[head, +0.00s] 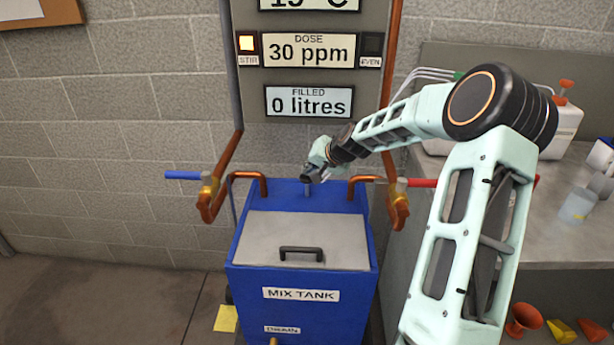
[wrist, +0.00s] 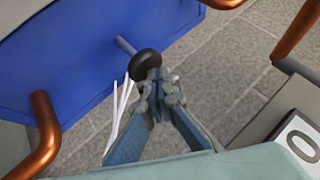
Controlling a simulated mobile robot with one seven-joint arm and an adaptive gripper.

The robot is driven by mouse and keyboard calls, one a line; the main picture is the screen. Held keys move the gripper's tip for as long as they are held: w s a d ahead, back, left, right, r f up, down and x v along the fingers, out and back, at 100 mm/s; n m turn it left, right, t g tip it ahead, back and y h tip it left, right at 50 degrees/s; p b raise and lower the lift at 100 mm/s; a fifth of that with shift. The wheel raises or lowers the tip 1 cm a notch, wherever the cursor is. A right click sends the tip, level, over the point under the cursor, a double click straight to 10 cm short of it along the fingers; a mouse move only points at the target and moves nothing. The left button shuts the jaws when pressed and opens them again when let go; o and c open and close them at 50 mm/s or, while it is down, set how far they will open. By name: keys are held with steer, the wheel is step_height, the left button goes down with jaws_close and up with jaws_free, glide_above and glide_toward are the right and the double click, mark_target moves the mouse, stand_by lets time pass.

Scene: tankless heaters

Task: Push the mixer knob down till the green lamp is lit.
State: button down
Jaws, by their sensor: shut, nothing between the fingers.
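The mixer knob (wrist: 146,64) is a dark round knob on a thin grey rod (wrist: 126,46) at the back of the blue mix tank (head: 308,282). My gripper (wrist: 158,84) is shut and empty, its fingertips right at the knob. I cannot tell whether they touch it. In the head view my gripper (head: 313,174) is above the rod and mostly hides the knob. On the panel, the STIR lamp (head: 246,43) glows yellow. The EVEN lamp (head: 372,44) is dark, and no green light shows.
Copper pipes with a blue lever (head: 183,175) and a red lever (head: 421,183) flank the tank. The tank has a grey lid with a black handle (head: 301,251). A bench (head: 520,190) with containers stands at the right. The floor at the left is clear.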

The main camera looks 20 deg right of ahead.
mark_target(309, 182)
steer(key=shift+s+f+b, duration=0.1)
steer(key=shift+f+b, duration=1.55)
steer(key=shift+f, duration=0.65)
stand_by(1.3)
steer(key=shift+r, duration=0.1)
steer(key=shift+r+p, duration=1.85)
steer(key=shift+r, duration=1.2)
steer(key=shift+r+p, duration=1.45)
steer(key=shift+r, duration=1)
